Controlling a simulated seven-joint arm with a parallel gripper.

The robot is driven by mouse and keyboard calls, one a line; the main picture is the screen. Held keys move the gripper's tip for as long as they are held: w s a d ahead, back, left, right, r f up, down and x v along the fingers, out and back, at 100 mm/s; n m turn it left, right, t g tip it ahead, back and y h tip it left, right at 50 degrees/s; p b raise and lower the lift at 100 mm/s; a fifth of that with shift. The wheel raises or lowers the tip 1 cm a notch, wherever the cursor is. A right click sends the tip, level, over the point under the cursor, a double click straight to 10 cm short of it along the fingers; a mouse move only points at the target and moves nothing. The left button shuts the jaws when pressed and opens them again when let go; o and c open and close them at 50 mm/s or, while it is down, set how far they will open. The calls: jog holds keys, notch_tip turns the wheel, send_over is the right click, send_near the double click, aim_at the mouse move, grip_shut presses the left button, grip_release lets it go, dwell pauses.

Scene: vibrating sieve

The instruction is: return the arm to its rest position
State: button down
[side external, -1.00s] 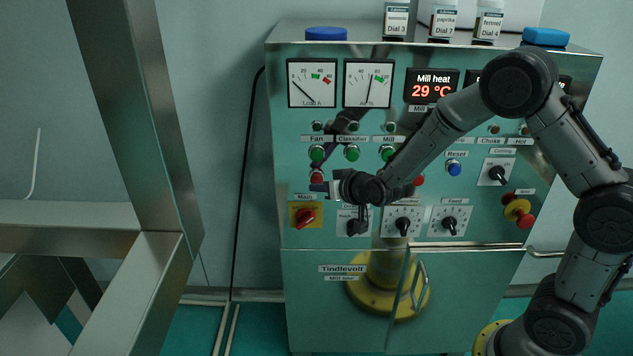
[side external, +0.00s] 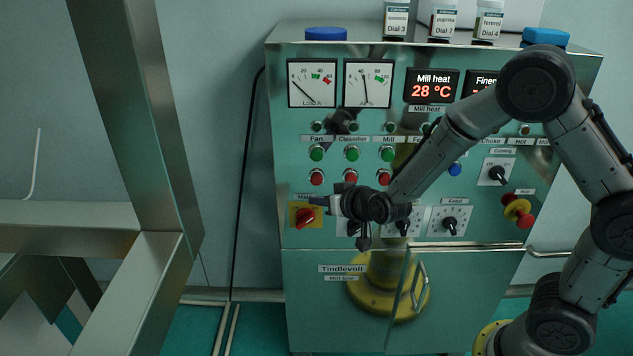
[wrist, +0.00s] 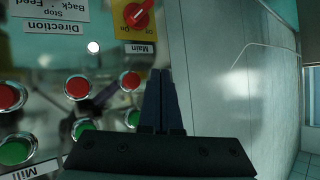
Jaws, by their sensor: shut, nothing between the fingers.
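My gripper (side external: 318,201) is in front of the control cabinet (side external: 300,275) in the side view, its fingers pointing left near the red main switch (side external: 305,217). In the wrist view my gripper (wrist: 162,85) has its two fingers together with nothing between them. The main switch (wrist: 138,14) shows on its yellow plate beyond the fingertips. I cannot tell the exact gap between the fingers and the panel. My forearm hides part of the lower knobs and labels.
Green buttons (side external: 352,153) and red buttons (side external: 316,177) line the panel. A red emergency stop (side external: 525,220) sits at right. Labelled jars (side external: 442,18) and blue lids (side external: 326,33) are on top. A metal frame (side external: 150,150) stands at left, with open room before the cabinet.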

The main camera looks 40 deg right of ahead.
jog(key=shift+f, duration=0.1)
dwell(0.7)
jog(key=s+a+f+n+g+y, duration=0.25)
jog(key=s+g, duration=0.35)
jog(key=s, duration=0.4)
jog(key=s+d+r+n, duration=0.1)
jog(key=s+d+r, duration=0.1)
jog(key=s+r, duration=0.5)
jog(key=s+d+r, duration=0.1)
jog(key=s+r, duration=0.6)
jog(key=s, duration=0.8)
jog(key=shift+s+d+r+n+g+h, duration=0.15)
jog(key=shift+d+r+n+g+h, duration=0.2)
jog(key=shift+r+g+h, duration=0.1)
